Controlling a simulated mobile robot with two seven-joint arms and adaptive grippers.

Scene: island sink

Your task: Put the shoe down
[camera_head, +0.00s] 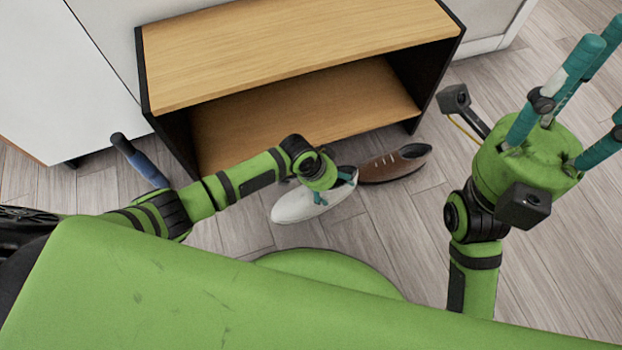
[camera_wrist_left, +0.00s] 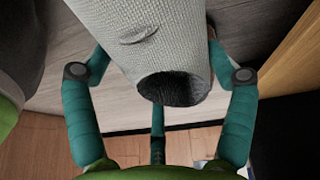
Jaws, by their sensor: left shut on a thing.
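A white fabric shoe (camera_head: 300,203) is in the middle of the head view, in front of the wooden shelf unit. My left gripper (camera_head: 335,187) is shut on it. In the left wrist view, the shoe (camera_wrist_left: 140,28) lies between my teal fingers (camera_wrist_left: 160,90), its dark opening facing the palm. Whether its sole touches the floor I cannot tell. A brown shoe (camera_head: 395,163) with a lighter sole rests on the floor just right of the white one. My right gripper (camera_head: 592,85) is raised at the right, with its fingers spread and empty.
The low shelf unit (camera_head: 290,45) has a bare wooden top, dark sides and an empty lower shelf (camera_head: 300,110). White panels (camera_head: 60,80) stand at the left. The grey plank floor (camera_head: 420,215) is clear in front of the shoes and to the right.

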